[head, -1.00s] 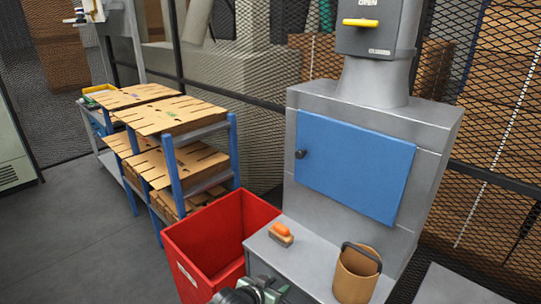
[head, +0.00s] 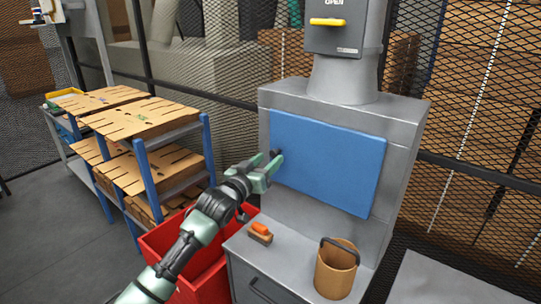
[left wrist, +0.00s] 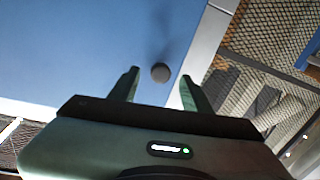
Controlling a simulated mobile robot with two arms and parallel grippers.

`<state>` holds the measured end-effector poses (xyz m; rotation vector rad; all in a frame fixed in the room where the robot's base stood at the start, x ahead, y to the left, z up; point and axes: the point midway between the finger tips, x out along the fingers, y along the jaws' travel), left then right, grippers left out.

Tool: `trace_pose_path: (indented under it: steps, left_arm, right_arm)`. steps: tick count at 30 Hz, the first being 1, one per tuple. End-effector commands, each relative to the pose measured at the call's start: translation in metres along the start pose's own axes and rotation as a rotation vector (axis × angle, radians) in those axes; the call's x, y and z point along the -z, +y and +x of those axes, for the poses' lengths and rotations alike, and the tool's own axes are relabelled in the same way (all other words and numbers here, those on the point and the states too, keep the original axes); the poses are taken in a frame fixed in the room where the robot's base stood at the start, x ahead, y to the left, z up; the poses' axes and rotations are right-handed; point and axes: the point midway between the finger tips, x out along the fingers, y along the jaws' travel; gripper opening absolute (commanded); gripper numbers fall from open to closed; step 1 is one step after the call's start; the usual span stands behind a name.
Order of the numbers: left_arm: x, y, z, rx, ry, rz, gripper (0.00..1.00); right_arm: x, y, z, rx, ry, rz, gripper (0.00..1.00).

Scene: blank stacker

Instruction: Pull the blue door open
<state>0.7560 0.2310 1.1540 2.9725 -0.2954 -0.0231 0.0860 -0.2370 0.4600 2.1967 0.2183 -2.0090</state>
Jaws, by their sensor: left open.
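The blue door (head: 332,165) is on the front of a grey cabinet and looks closed. Its dark round knob (head: 279,153) is at the door's left edge. My left gripper (head: 268,163) is open, with its greenish fingers right at the knob in the head view. In the left wrist view, the knob (left wrist: 160,72) shows between and a little beyond the two open fingertips (left wrist: 160,85), with gaps on both sides. The blue door (left wrist: 70,50) fills the upper left there. My right gripper is not in view.
A grey ledge below the door holds an orange-handled brush (head: 260,233) and a tan bucket (head: 336,270) with a dark handle. A red bin (head: 153,243) stands left of it, partly behind my left arm. A blue-post rack (head: 208,150) with cardboard sheets stands further left.

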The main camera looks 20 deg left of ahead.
Motion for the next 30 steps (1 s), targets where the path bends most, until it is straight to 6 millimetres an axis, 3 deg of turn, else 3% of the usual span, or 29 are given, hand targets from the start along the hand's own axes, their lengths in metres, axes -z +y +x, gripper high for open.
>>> trace_pose_path:
  steps: [6,17,22,30]
  left_arm:
    - [0.001,0.000,0.020,0.000,0.001,0.000,0.48]
    - [-0.001,0.000,0.024,0.000,0.000,0.001,0.48]
    - [-0.001,0.000,0.024,0.000,-0.001,0.001,0.01]
    - [-0.001,0.000,0.024,0.000,-0.001,0.001,0.00]
  right_arm:
    - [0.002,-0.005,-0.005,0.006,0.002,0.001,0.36]
    - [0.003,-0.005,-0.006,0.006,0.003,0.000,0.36]
    - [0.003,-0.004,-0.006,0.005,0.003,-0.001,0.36]
    - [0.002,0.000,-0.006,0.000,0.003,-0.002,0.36]
